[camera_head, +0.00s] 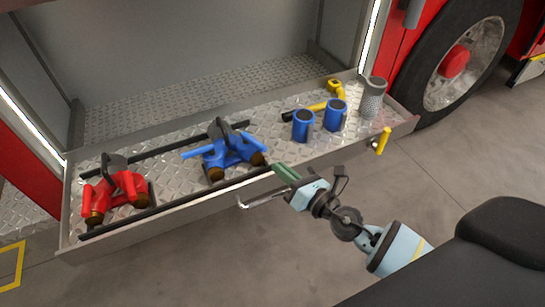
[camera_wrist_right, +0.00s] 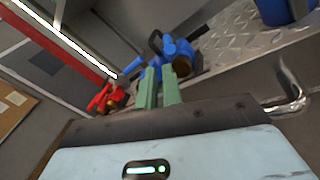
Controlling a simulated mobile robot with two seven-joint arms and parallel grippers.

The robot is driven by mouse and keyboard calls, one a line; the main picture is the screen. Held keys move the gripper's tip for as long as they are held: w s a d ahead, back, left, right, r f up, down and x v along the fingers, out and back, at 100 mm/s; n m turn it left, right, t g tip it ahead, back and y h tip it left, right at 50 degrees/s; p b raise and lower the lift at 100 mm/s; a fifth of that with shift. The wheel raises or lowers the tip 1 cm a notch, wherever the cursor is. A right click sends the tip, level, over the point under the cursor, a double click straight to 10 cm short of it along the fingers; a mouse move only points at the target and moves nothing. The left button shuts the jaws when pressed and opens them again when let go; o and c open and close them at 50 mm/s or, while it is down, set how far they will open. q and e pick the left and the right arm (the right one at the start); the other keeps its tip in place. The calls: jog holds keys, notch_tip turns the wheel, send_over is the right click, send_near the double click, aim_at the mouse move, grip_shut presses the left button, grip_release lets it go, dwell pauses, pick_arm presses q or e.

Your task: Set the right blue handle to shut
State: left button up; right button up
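The blue valve fitting (camera_head: 228,158) sits on the metal tray, with two brass-coloured outlets toward the front edge. Its right blue handle (camera_head: 252,142) slants down to the right, above the right outlet. The fitting also shows beyond my fingers in the right wrist view (camera_wrist_right: 176,55). My right gripper (camera_head: 285,174) is at the tray's front edge, to the right of the fitting and apart from it. Its green fingers (camera_wrist_right: 161,88) stand parallel with a narrow empty gap. My left gripper is not in view.
A red valve fitting (camera_head: 115,188) sits on the tray's left part. Two blue cylinders (camera_head: 318,120), a grey cylinder (camera_head: 372,97) and a yellow-and-black tool (camera_head: 320,104) are on the right. A metal bar handle (camera_head: 258,200) juts from the tray front (camera_head: 170,217).

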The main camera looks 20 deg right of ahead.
aim_at(254, 142)
jog(key=s+a+m+h+p, duration=0.1)
jog(key=a+m, duration=0.1)
jog(key=m, duration=0.3)
jog(key=s+a+r+m+h+p, duration=0.1)
jog(key=m, duration=0.3)
jog(key=s+a+r+m+h+p, duration=0.1)
jog(key=a+m, duration=0.1)
jog(key=m, duration=0.3)
jog(key=shift+s+a+m, duration=0.1)
jog(key=shift+a+m, duration=0.2)
grip_shut()
jog(key=shift+m+h, duration=0.3)
jog(key=shift+m, duration=0.6)
jog(key=w, duration=0.3)
jog(key=w+f, duration=0.1)
jog(key=w, duration=0.6)
jog(key=shift+w+d+f, duration=0.1)
jog(key=shift+w+f, duration=0.1)
jog(key=shift+f, duration=0.05)
jog(key=shift+w+d+f, duration=0.15)
jog(key=shift+w+d, duration=0.1)
jog(key=shift+d, duration=0.45)
jog(key=shift+d, duration=0.1)
